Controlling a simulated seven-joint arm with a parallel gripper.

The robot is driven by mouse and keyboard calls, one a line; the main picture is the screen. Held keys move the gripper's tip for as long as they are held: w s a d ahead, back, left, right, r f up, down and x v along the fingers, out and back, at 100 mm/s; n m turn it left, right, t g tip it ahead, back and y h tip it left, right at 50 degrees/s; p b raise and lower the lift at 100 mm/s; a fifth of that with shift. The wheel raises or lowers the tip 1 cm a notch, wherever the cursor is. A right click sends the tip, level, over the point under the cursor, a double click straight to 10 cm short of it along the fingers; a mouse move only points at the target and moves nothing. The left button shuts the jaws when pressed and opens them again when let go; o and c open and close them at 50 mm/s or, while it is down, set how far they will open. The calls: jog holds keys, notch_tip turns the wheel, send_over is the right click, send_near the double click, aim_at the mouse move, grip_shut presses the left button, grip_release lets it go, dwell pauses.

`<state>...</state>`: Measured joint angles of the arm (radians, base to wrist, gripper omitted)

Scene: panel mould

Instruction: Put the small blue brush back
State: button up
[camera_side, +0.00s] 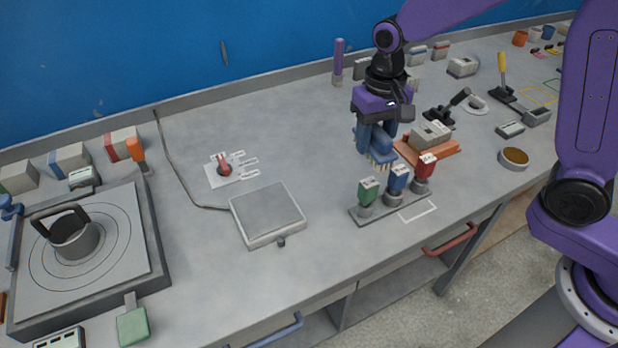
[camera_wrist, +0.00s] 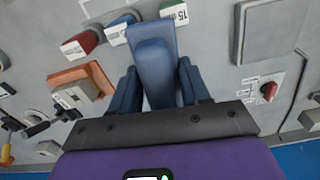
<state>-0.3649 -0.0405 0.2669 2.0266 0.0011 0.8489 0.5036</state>
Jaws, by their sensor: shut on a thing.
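My gripper (camera_side: 377,146), with dark blue fingers, is shut on a blue brush (camera_side: 381,162) above the bench, behind the rack of coloured blocks. Pale bristle-like ends point down beneath the fingers. In the wrist view the blue brush (camera_wrist: 155,72) stands between the two fingers of my gripper (camera_wrist: 157,84) and reaches forward past them. Its upper part is hidden by the gripper in the side view.
A rack (camera_side: 380,211) carries green (camera_side: 368,191), blue (camera_side: 398,178) and red (camera_side: 425,165) labelled pieces. A white outline (camera_side: 420,211) lies beside it. An orange block with a grey top (camera_side: 428,140) is to the right. A flat plate (camera_side: 267,213) stands left, with free bench between.

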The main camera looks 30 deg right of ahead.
jog(key=shift+s+a+f+n, duration=0.1)
jog(key=shift+s+a+n, duration=0.25)
jog(key=shift+a, duration=0.25)
jog(key=shift+s+a+n, duration=0.25)
jog(key=shift+s+a, duration=0.05)
jog(key=shift+a, duration=0.25)
jog(key=w+a+f, duration=0.2)
jog(key=w+f, duration=0.1)
jog(key=w, duration=0.1)
jog(key=w+a+f, duration=0.2)
jog(key=w+f, duration=0.1)
jog(key=w, duration=0.1)
jog(key=w+a+f, duration=0.2)
jog(key=w+f, duration=0.1)
jog(key=shift+w+f, duration=0.15)
jog(key=shift+w, duration=0.25)
jog(key=shift+w+a+f, duration=0.1)
jog(key=shift+w+f, duration=0.1)
jog(key=shift+f, duration=1.65)
jog(key=shift+f, duration=0.1)
jog(key=o, duration=1)
